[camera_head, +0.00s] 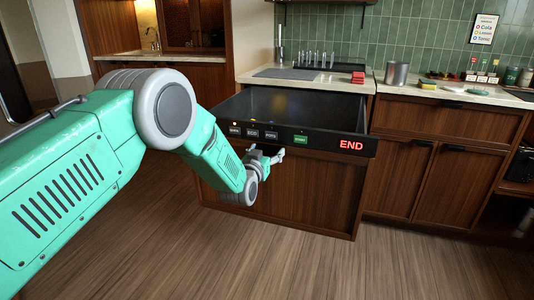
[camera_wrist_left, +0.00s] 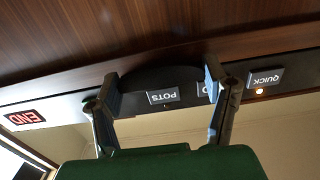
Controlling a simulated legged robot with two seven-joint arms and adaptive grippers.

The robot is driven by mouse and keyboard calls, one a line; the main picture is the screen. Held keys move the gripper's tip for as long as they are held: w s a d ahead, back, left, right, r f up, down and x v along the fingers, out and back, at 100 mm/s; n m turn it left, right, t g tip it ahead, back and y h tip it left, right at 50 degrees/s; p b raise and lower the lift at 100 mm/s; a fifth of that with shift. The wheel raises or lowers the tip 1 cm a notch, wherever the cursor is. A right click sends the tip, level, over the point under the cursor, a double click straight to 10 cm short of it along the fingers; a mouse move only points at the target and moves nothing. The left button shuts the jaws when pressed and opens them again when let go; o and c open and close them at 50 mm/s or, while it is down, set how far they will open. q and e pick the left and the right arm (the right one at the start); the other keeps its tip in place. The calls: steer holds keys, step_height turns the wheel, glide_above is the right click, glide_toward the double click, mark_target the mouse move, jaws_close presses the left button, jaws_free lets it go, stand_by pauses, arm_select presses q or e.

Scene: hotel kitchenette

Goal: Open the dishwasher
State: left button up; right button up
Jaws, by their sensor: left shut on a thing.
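The dishwasher (camera_head: 300,195) has a wooden front and a black control panel (camera_head: 320,142) with lit buttons and a red END display. My left gripper (camera_head: 267,157) is at the front's top edge, just below the panel. In the left wrist view, the picture is upside down, and the fingers (camera_wrist_left: 160,80) straddle the dark curved handle part (camera_wrist_left: 155,75) near the POTS button. The gripper is shut on this handle; the exact contact is partly hidden. My right gripper is not in view.
The counter (camera_head: 300,79) behind holds a rack and a red block. A metal canister (camera_head: 396,74) and several small items stand on the right counter. Wooden cabinets (camera_head: 440,165) flank the dishwasher on the right. The wooden floor (camera_head: 300,265) in front is clear.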

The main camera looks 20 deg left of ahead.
arm_select(q)
steer(key=shift+r, duration=0.2)
steer(key=o, duration=1.5)
steer(key=shift+f, duration=0.1)
steer(key=shift+s, duration=0.6)
steer(key=s, duration=1)
steer(key=shift+s+a, duration=0.2)
steer(key=shift+s, duration=0.2)
